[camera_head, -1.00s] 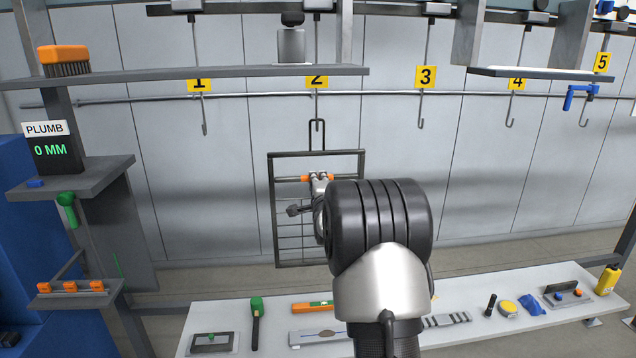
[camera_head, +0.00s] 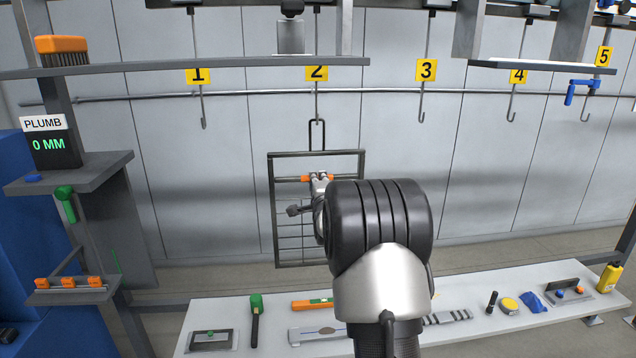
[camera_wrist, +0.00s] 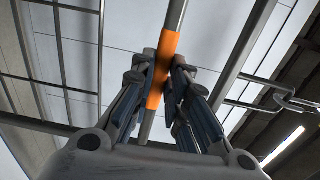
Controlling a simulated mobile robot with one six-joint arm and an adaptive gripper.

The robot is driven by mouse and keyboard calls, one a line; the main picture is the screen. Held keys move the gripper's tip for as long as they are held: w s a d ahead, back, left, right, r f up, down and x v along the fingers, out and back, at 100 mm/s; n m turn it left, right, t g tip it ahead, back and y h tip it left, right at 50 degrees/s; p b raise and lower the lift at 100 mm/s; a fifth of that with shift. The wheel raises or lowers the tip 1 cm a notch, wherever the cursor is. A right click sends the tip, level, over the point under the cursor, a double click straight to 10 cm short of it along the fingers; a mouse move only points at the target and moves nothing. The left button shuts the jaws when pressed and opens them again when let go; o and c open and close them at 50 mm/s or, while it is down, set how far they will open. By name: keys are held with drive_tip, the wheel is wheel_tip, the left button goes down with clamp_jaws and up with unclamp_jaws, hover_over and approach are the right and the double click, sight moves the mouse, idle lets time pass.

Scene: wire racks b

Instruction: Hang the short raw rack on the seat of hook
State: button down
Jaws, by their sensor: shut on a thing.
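The short raw rack (camera_head: 317,154) is a dark wire frame with a narrow loop on top, upright in front of the back wall. My gripper (camera_head: 318,177) is shut on the orange-marked bar near its top. In the wrist view, my gripper (camera_wrist: 168,70) closes around the orange sleeve (camera_wrist: 170,50) of the bar. Hook 2 (camera_head: 317,110) hangs from the overhead line behind its yellow tag. The rack's loop (camera_head: 317,130) is at the hook's lower end; I cannot tell whether it touches the seat. My arm hides the rack's lower right part.
Hook 1 (camera_head: 203,115) hangs to the left, and hook 3 (camera_head: 421,110) to the right. A grey shelf (camera_head: 200,70) crosses above. A plumb display (camera_head: 52,147) reads 0 MM. A white bench (camera_head: 265,335) with tools lies below.

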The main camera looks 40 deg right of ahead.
drive_tip(key=shift+r, duration=0.1)
idle(0.3)
drive_tip(key=c, duration=1.5)
unclamp_jaws()
drive_tip(key=shift+f, duration=0.2)
drive_tip(key=b+v, duration=0.5)
drive_tip(key=v, duration=0.4)
drive_tip(key=shift+s+f, duration=0.1)
drive_tip(key=shift+f, duration=0.05)
